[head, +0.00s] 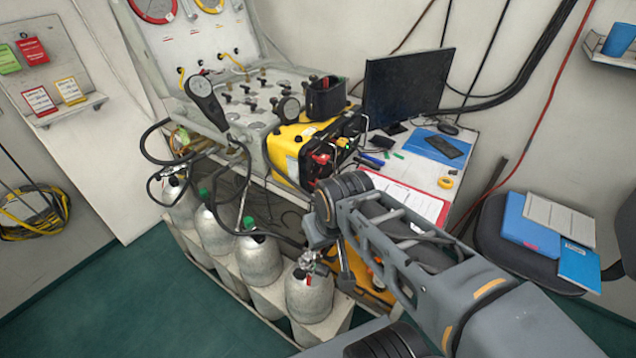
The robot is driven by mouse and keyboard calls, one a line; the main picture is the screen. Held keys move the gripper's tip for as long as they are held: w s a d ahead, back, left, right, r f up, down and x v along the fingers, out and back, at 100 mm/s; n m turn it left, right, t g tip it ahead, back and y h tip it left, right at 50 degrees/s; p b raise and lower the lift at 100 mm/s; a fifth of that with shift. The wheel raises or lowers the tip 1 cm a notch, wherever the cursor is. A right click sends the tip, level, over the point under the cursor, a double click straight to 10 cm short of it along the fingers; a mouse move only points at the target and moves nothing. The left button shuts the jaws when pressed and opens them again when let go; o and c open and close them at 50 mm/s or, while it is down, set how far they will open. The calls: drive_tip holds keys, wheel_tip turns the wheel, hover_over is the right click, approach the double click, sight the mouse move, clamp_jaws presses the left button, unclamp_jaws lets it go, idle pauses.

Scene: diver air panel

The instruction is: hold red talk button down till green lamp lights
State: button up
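A yellow box (286,146) with a black front sits at the bench edge, in the middle of the head view. A small red part (321,158) shows on its front; I cannot tell whether it is the talk button. My arm reaches in from the lower right. Its end, my gripper (335,262), appears to point down, below and apart from the box front. Its fingers are too unclear to read as open or shut.
Several grey cylinders (258,262) stand in a rack below the bench. A valve panel (255,95) with gauges is behind. A chair (520,240) holding folders is at right.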

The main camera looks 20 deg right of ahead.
clamp_jaws()
idle(1.4)
